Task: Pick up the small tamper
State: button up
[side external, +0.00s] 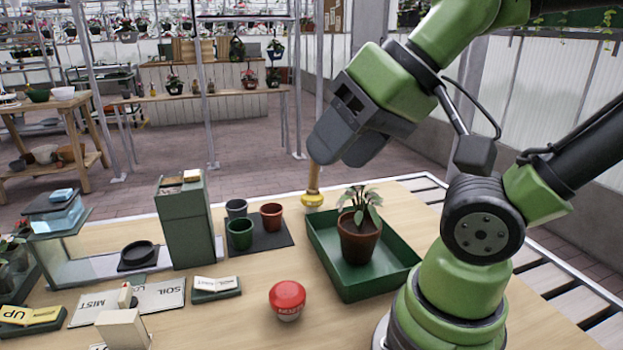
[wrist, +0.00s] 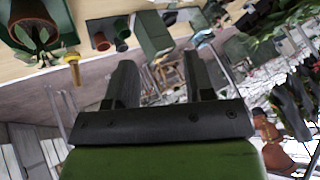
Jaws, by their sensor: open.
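The small tamper (side external: 312,192) has a wooden handle and a round yellow base. In the side external view it stands upright at the far edge of the table, by the tray's back left corner; the gripper may hide its top. It also shows in the wrist view (wrist: 73,66), left of my fingers. My gripper (side external: 343,150) is open and hangs tilted above the tamper in the side view. In the wrist view nothing is between the fingers (wrist: 161,66), which point past the table toward the greenhouse floor.
A green tray (side external: 322,258) with a potted plant (side external: 358,238) stands right of the tamper. Small pots (side external: 240,233) on a dark mat (side external: 268,243), a tall green box (side external: 187,225) and a red button (side external: 287,297) are nearby. Bare wood lies in front of the mat.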

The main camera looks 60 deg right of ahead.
jog(key=shift+o, duration=0.4)
jog(key=w+d+r+n+g+h, duration=0.1)
jog(key=w+d+r+n+h, duration=0.15)
jog(key=w+d+n, duration=0.45)
jog(key=n+g+h, duration=0.4)
jog(key=n+g, duration=0.2)
jog(key=n, duration=1)
send_over(313, 166)
jog(key=a, duration=0.4)
notch_tip(313, 166, down, 14)
jog(key=x, duration=0.4)
jog(key=shift+s+d+f, duration=0.25)
jog(key=shift+d, duration=0.1)
jog(key=shift+x, duration=2.8)
jog(key=shift+w+a, duration=0.1)
jog(key=shift+w, duration=0.05)
jog(key=shift+c, duration=0.4)
